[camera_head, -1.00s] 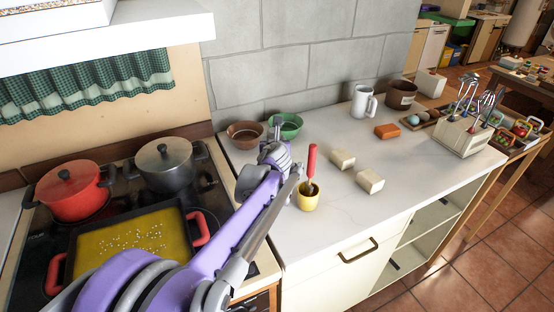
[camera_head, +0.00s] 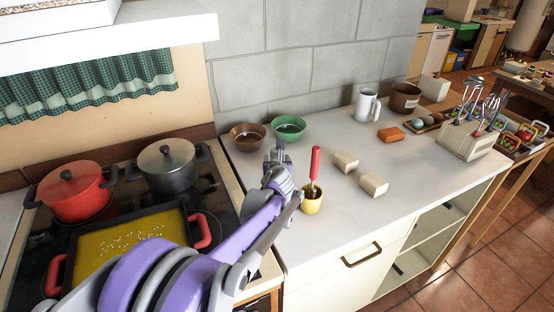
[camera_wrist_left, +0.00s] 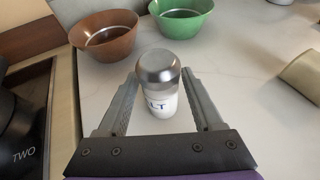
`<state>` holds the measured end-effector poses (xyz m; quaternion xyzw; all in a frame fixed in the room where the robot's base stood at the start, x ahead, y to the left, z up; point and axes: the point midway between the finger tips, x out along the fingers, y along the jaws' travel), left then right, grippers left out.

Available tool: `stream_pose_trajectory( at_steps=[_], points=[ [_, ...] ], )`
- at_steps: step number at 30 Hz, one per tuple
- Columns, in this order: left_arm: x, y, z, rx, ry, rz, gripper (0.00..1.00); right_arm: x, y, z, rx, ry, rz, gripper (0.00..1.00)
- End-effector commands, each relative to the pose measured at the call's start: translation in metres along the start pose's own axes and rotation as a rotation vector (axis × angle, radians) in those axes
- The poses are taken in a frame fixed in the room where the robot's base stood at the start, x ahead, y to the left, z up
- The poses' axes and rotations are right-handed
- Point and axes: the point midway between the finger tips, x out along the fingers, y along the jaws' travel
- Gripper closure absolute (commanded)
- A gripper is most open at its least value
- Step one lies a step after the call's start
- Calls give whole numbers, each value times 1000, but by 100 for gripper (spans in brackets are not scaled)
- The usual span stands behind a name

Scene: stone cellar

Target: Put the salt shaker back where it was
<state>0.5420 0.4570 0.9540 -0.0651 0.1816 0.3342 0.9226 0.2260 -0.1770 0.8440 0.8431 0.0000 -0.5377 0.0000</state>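The salt shaker (camera_wrist_left: 158,70) has a shiny metal cap and a white body with dark letters ending in "LT". In the left wrist view it is upright between the fingers of my left gripper (camera_wrist_left: 160,88), with a visible gap on each side of its body. My left gripper (camera_head: 275,157) is open. In the head view it is over the counter, in front of the brown bowl (camera_head: 248,136) and the green bowl (camera_head: 288,128). There the shaker is hard to make out behind the gripper. My right gripper is not in view.
A yellow cup (camera_head: 312,204) with a red-handled utensil stands close to the right of my left arm. Two cream blocks (camera_head: 373,184) lie farther right. The stove with pots and a yellow-filled pan (camera_head: 58,275) is left. The counter's (camera_head: 330,225) front right is clear.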

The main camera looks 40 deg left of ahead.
Motion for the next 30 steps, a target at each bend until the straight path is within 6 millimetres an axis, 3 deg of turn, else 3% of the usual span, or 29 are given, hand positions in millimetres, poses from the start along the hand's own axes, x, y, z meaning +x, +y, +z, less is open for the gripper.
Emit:
stream_pose_trajectory(
  at_steps=[14,30],
  points=[
    [-6,0,4,0,0,-1,19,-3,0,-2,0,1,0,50],
    [-104,-1,4,0,0,-2,19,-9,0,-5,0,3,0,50]
  ],
)
